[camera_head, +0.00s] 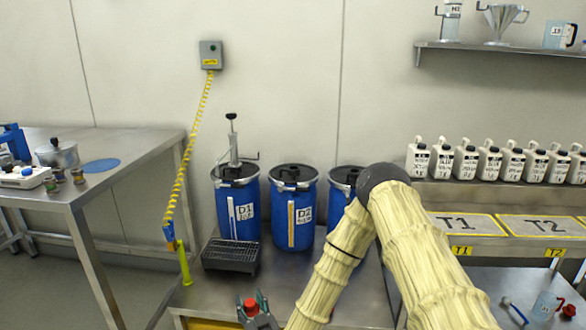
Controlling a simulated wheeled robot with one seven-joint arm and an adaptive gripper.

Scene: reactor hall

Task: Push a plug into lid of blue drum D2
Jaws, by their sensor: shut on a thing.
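Blue drum D2 (306,238) stands upright on a steel surface in the middle, its label facing me. Its black lid (283,174) is on top, with dark fittings on it; the openings are too small to make out. My gripper (255,308) is at the bottom edge of the view, in front of and below the drums, well apart from D2. It is shut on a small red plug (263,300), whose top shows between the fingers. The rest of the plug is hidden.
Blue drum D1 (222,213) with a hand pump stands left of D2. A third drum (334,211) at right is partly hidden by my arm. A black grated tray (230,256) sits in front of D1. A yellow coiled cable (188,140) hangs at left.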

